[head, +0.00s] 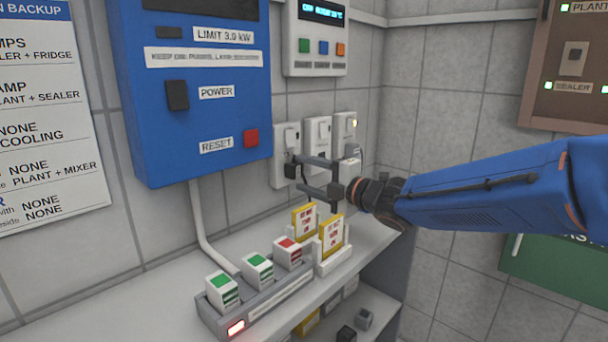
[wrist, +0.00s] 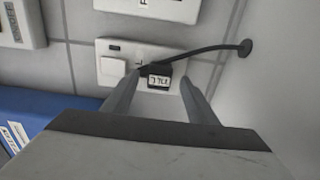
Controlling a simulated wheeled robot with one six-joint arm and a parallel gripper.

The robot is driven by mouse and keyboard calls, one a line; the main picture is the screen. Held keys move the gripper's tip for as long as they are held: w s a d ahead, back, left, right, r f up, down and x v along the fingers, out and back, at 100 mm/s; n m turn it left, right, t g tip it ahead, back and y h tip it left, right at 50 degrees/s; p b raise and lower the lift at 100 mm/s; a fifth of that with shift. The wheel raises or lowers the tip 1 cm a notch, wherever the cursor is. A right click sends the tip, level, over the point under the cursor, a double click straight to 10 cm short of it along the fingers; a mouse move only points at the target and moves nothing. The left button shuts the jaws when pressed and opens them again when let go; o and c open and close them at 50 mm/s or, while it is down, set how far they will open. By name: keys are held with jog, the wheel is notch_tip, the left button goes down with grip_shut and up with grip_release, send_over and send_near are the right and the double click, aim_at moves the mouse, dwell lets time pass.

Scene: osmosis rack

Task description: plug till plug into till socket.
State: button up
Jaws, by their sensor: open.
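The till plug (wrist: 158,81) is a small black plug with a white label, probably reading TILL. In the wrist view it sits at the face of a white wall socket (wrist: 113,72). How deep it is seated cannot be told. Its black cable (wrist: 215,49) runs right to a round grommet. My gripper (wrist: 160,84) is open, with one finger on each side of the plug. The socket's name is not readable.
A blue power box (head: 190,90) hangs left of the sockets. On the counter below stand a grey tray (head: 270,302) with several labelled blocks and two yellow cards (head: 333,232) in holders, close under my gripper. Two more sockets (head: 318,138) are to the right.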

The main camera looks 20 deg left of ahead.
jog(key=v, duration=1.6)
jog(key=shift+d, duration=0.25)
jog(key=w+d+f+m+t+h, duration=0.1)
jog(key=w+d+m+t+h, duration=0.25)
jog(key=d+m, duration=0.4)
jog(key=w+d+m+t+h, duration=0.25)
jog(key=d+m+h, duration=0.2)
jog(key=d, duration=0.55)
jog(key=s+d+f+m+h, duration=0.2)
jog(key=d+f+m+h, duration=0.15)
jog(key=d, duration=0.25)
jog(key=s+d+f+m+h, duration=0.2)
jog(key=d+m+h, duration=0.15)
jog(key=d, duration=0.35)
jog(key=s+d+f+m+g+h, duration=0.2)
jog(key=s+d+f+m+g, duration=0.1)
jog(key=s+d+f+m, duration=0.55)
jog(key=s+f+m+g, duration=0.2)
jog(key=s+f, duration=0.1)
jog(key=s, duration=0.5)
jog(key=s+d+f+m+g, duration=0.1)
jog(key=s+f+m+g, duration=0.1)
jog(key=s, duration=0.7)
jog(key=shift+f+g, duration=0.6)
jog(key=shift+f, duration=0.05)
